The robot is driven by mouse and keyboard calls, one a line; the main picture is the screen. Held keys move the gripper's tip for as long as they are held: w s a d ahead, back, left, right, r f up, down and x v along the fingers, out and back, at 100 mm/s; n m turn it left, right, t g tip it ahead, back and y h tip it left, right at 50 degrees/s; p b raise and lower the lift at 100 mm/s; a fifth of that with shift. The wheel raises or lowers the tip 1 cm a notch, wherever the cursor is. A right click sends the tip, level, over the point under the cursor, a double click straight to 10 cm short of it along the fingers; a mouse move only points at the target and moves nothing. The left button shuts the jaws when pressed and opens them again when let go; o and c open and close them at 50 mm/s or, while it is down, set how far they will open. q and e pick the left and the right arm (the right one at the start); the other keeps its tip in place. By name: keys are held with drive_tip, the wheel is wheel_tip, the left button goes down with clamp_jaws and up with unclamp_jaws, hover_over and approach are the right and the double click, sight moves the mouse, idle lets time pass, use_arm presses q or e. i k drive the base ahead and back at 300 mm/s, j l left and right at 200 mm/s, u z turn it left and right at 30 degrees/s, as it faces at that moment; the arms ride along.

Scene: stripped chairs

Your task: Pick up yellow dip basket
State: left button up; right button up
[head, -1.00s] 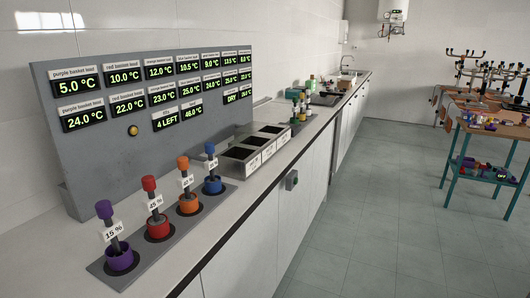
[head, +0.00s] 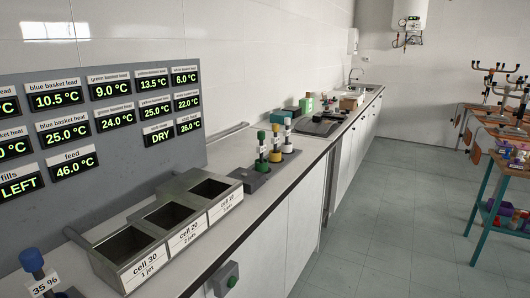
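A small upright item with a yellow knob (head: 274,130) stands in a dark holder on the counter, between a green-topped one and a white-topped one. It looks like the yellow dip basket. The green-topped item (head: 262,150) is just nearer, and the white-topped item (head: 287,135) is just farther. Each has a coloured lower part set into the holder (head: 256,177). Neither of my grippers shows in the head view.
A metal rack (head: 105,262) with three open cells labelled 30, 20 and 10 stands before the holder. A grey display panel (head: 100,115) stands along the wall. A blue-topped item (head: 30,260) is at lower left. The floor (head: 385,230) beside the counter is clear.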

sight(275, 155)
drive_tip(key=i+l, duration=0.7)
drive_tip(key=i, duration=0.15)
drive_tip(key=i+l+z, duration=0.15)
drive_tip(key=i, duration=0.15)
